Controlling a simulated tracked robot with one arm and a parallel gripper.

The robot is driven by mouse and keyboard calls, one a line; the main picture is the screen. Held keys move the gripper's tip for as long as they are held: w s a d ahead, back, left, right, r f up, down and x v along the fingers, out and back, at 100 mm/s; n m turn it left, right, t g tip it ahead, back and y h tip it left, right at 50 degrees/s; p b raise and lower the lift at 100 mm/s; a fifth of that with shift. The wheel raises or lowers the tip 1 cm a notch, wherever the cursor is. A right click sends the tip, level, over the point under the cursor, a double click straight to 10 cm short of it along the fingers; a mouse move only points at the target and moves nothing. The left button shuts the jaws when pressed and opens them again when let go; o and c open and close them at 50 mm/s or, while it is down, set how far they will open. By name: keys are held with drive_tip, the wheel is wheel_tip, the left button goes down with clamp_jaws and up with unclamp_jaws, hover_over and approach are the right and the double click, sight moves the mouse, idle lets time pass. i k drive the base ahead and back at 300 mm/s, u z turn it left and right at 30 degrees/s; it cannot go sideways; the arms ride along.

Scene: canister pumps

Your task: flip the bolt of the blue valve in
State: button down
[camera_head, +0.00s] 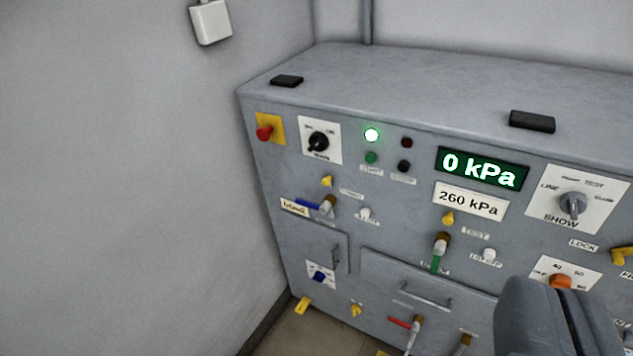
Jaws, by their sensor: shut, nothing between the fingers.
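A white label with dark text is at the lever's left end. My gripper (550,300) is at the lower right, dark grey, shut and empty. It is well to the right of the blue valve and below it in the picture, not touching it.
The grey cabinet (470,78) fills the right side. A green-handled valve (437,263) with its own yellow piece (448,218), a red lever (400,323) and an orange knob (560,282) also stick out. A drawer handle (425,297) protrudes. The plain wall (120,200) is at left.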

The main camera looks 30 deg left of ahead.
sight(326, 181)
drive_tip(key=z, duration=0.1)
drive_tip(key=i, duration=1)
drive_tip(key=u, duration=0.1)
